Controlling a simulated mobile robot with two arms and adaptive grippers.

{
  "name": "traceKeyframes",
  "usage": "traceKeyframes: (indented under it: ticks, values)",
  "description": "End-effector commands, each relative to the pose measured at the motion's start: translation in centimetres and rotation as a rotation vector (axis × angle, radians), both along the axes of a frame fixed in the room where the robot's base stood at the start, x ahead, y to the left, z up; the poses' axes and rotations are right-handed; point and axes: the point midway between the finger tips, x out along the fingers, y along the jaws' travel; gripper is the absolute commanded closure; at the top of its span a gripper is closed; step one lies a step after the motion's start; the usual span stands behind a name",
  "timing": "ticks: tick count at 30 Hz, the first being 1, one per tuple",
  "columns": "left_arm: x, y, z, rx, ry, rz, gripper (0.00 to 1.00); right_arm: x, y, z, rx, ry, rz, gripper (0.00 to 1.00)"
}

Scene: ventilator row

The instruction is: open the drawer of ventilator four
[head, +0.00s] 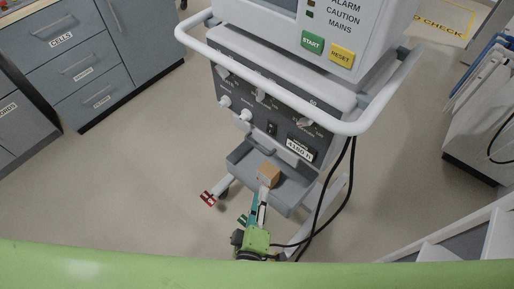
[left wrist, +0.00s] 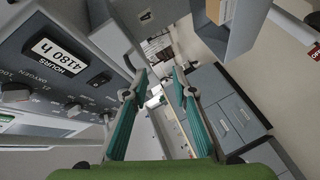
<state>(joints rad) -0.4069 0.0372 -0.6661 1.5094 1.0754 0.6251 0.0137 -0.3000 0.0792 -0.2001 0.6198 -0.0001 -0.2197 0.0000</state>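The drawer also shows at the top right of the left wrist view (left wrist: 247,28). My left gripper (head: 254,207) is by the drawer's front, its upper finger overlapping the front edge in the head view. In the left wrist view its teal fingers (left wrist: 160,77) are apart with nothing held between them. My right gripper is not in view.
A white rail (head: 270,95) surrounds the ventilator. Black cables (head: 325,200) hang at its right side. Grey cabinets (head: 75,60) stand at the left, and a white cart (head: 485,135) at the right. The floor left of the ventilator is clear.

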Motion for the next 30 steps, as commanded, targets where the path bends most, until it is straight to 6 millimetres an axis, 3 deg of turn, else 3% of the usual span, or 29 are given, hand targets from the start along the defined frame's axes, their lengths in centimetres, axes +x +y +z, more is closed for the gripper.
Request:
traceKeyframes:
  ticks: [1,3,7,14,24,30]
  values:
    - [0.1,0.0,2.6,-0.091,-0.015,0.058,0.75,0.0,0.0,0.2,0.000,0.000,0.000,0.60]
    - [0.1,0.3,4.9,-0.187,-0.021,0.124,0.75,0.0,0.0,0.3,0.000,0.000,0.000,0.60]
    - [0.0,0.7,6.7,-0.281,-0.019,0.189,0.75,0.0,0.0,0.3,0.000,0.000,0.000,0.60]
    - [2.3,0.8,6.8,-0.297,-0.019,0.200,0.75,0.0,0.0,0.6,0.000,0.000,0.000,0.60]
    - [9.4,1.1,5.7,-0.293,-0.020,0.198,0.75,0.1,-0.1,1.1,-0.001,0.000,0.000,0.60]
    - [12.4,1.1,5.1,-0.293,-0.017,0.197,0.75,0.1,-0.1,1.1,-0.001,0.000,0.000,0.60]
